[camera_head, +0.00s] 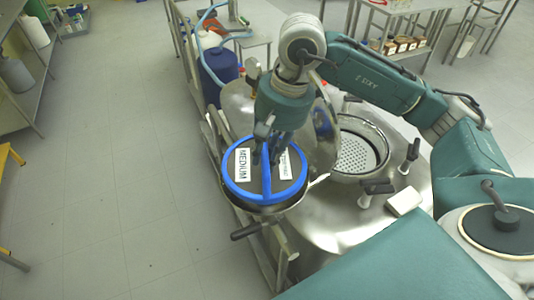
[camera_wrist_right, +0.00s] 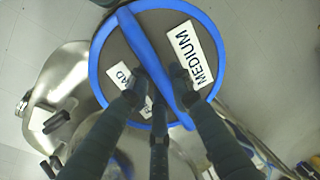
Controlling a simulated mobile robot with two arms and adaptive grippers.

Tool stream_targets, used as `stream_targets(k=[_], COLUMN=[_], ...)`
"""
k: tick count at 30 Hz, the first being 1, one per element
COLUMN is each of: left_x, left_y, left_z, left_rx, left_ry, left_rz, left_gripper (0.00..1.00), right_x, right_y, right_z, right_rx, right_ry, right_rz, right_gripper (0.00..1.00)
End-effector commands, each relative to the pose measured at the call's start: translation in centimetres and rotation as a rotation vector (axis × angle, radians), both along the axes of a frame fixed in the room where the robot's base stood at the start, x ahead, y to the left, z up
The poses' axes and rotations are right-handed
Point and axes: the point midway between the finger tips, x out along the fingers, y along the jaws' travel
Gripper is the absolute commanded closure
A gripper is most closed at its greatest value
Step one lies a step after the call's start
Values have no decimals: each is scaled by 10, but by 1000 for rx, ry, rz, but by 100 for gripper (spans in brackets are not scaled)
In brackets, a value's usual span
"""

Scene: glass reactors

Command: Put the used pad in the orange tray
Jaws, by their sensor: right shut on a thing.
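A round dark pad with a blue rim, a blue crossbar and white labels, one reading MEDIUM (camera_head: 242,167), is at the left side of the steel reactor. It also shows in the wrist view, where its blue rim (camera_wrist_right: 97,63) is nearly whole. My right gripper (camera_head: 270,153) is above it, with its fingers down on either side of the crossbar; in the wrist view the fingers (camera_wrist_right: 155,92) are shut on that bar. A metal rim lies close under the pad, and I cannot tell whether they touch. I see no orange tray. My left gripper is not in view.
The steel reactor (camera_head: 335,225) has an open round port with a perforated plate (camera_head: 357,155), black clamp knobs (camera_head: 410,155) and a white block (camera_head: 403,201) on top. A blue container (camera_head: 220,65) stands behind. The grey floor (camera_head: 110,180) to the left is clear.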

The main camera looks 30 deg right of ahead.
Motion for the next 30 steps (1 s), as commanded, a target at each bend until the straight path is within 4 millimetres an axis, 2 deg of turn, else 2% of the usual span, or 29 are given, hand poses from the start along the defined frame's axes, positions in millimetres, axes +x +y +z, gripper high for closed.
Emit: stream_targets(k=[1,5,26,27,30], left_x=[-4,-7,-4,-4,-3], left_y=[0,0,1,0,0], left_z=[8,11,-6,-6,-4], left_rx=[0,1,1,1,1], left_ry=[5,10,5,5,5], left_rz=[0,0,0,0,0], left_gripper=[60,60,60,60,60], right_x=[-1,-1,0,0,0], right_y=[0,0,0,0,0], right_z=[-3,-15,-26,-26,-25], right_rx=[0,1,1,1,1], right_ry=[4,-1,-4,-3,-3], right_rz=[0,1,0,0,0], right_gripper=[100,100,100,78,61])
